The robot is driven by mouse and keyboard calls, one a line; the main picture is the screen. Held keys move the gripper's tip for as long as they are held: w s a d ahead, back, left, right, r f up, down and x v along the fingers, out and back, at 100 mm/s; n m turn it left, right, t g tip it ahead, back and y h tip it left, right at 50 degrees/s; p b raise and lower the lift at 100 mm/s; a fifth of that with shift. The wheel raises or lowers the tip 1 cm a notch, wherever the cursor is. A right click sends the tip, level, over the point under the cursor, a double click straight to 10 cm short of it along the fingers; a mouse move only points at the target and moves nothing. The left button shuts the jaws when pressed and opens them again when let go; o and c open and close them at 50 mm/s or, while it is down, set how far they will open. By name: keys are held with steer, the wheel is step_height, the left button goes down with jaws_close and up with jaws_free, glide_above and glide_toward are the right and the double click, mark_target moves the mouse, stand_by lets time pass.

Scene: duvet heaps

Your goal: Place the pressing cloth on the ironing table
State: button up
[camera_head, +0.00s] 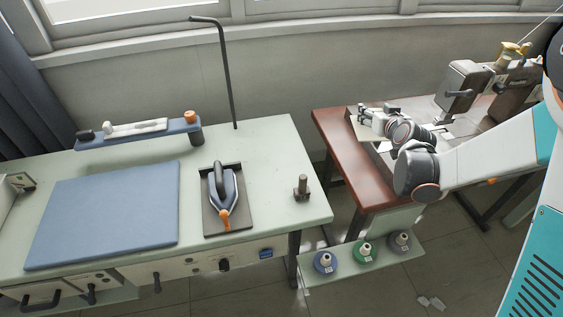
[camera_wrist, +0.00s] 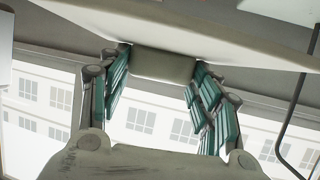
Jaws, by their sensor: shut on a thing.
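The ironing table (camera_head: 270,165) is pale green and fills the left and middle of the head view. A blue pressing pad (camera_head: 110,215) lies bare on its left part. My gripper (camera_head: 364,120) is at the right, above the red-brown sewing table. It is shut on a pale, flat piece, which looks like the pressing cloth (camera_head: 361,133). A grey-green part sits between the fingertips. The cloth's far side is hidden.
An iron (camera_head: 223,190) stands on a dark rest right of the pad. A small post (camera_head: 301,188) stands near the table's right end. A raised blue narrow board (camera_head: 140,135) and a tall bent rod (camera_head: 228,75) are at the back. A sewing machine (camera_head: 465,85) stands right.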

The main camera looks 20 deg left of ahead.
steer(key=w+a+f+n+g+y, duration=0.1)
steer(key=a+n+y, duration=0.2)
steer(key=a, duration=0.8)
steer(key=n+g+y+b, duration=0.2)
steer(key=n+g+y, duration=0.1)
steer(key=n+g, duration=0.1)
glide_above(289, 154)
step_height(289, 154, down, 20)
steer(key=b, duration=0.7)
steer(key=shift+r, duration=0.1)
steer(key=o, duration=1.1)
steer(key=shift+c, duration=0.2)
